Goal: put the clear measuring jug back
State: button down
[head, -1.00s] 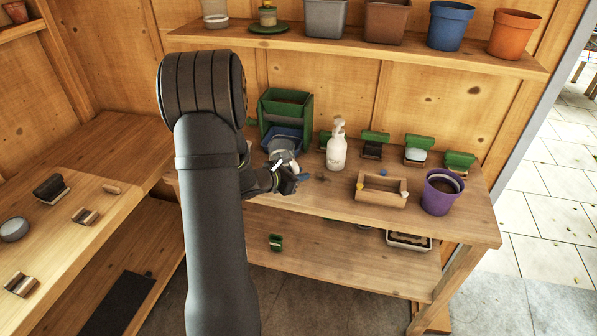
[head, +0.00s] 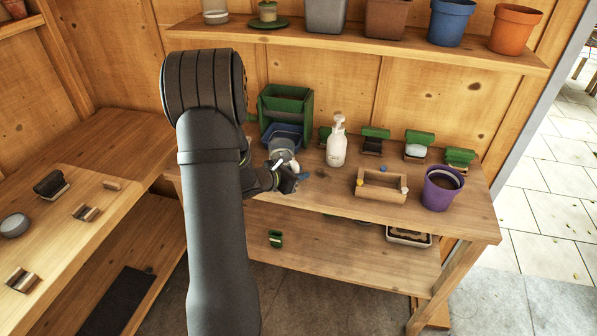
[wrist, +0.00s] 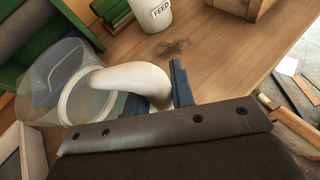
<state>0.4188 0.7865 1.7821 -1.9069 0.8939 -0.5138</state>
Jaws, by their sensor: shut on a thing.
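The clear measuring jug (wrist: 55,75) has a see-through body and a thick pale handle, and shows at the left of the wrist view. In the head view the jug (head: 282,147) is small and partly covered by my gripper, in front of the stacked bins. My gripper (wrist: 160,95) is shut on the jug's handle, with a blue finger showing on each side of it. In the head view my gripper (head: 290,181) is over the left part of the bench. I cannot tell whether the jug's base touches the bench.
Green bins (head: 287,105) with a blue one (head: 284,131) stand behind the jug. A white spray bottle (head: 337,146) stands to its right. Further right are a wooden caddy (head: 381,197), a purple pot (head: 440,190) and several green-topped brushes. A shelf (head: 380,53) with pots runs above.

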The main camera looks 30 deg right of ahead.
jog(key=c, duration=1.1)
grip_release()
jog(key=shift+c, duration=0.2)
jog(key=shift+a, duration=0.1)
jog(key=v, duration=1.7)
jog(key=x, duration=1.7)
